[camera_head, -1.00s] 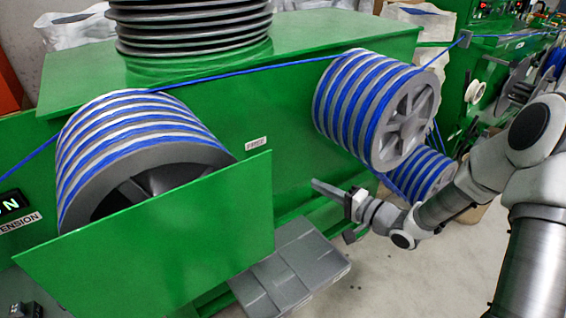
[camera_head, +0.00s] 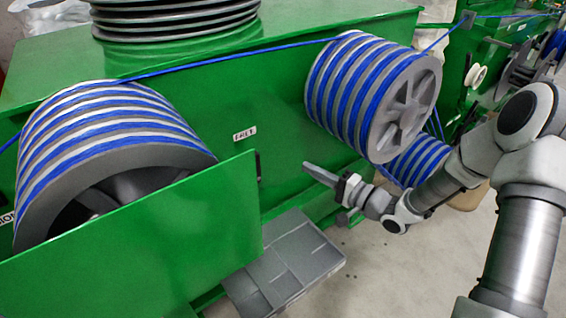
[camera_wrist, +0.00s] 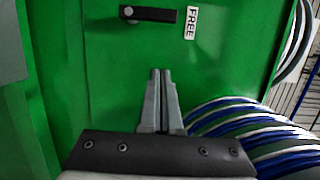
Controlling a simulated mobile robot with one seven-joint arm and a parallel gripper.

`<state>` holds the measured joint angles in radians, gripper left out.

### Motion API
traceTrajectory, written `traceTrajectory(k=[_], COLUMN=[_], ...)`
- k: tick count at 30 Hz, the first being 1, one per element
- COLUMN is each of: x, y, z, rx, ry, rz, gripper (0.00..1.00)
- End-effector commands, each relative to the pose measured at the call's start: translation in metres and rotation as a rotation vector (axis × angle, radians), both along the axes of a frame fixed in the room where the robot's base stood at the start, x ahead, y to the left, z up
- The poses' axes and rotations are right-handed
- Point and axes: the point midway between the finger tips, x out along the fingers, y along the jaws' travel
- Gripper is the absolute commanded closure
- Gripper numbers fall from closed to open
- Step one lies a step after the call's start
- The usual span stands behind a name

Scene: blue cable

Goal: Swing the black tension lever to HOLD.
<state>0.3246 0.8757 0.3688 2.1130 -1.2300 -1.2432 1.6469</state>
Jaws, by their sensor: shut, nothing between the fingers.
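The black tension lever (camera_wrist: 155,14) is at the top of the wrist view, on the green machine face. A round grey bolt head sits at its left end, and its other end points toward the white FREE label (camera_wrist: 191,22). In the head view only a dark sliver of the lever (camera_head: 258,165) shows beside the green guard panel's edge, below the FREE label (camera_head: 245,133). No HOLD label shows. My gripper (camera_head: 308,168) is shut and empty, to the right of the lever. Its fingers (camera_wrist: 160,72) point toward the face below the lever in the wrist view, apart from it.
A green guard panel (camera_head: 150,240) stands in front of the left cable drum (camera_head: 110,140). Another blue-wound drum (camera_head: 365,95) is above and right of my gripper, with a smaller one (camera_head: 418,160) below it. A grey ribbed step (camera_head: 285,265) juts out low.

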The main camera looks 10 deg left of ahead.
Motion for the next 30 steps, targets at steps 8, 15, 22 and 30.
traceTrajectory(k=[8,15,22,30], x=[0.019,0.042,0.019,0.012], y=[0.042,0.088,0.108,0.113], z=[-0.002,-0.002,-0.001,0.000], rx=[0.001,0.001,0.001,0.000], ry=[-0.003,-0.003,0.000,0.000], rz=[0.005,0.005,0.002,-0.001], gripper=[1.00,1.00,1.00,1.00])
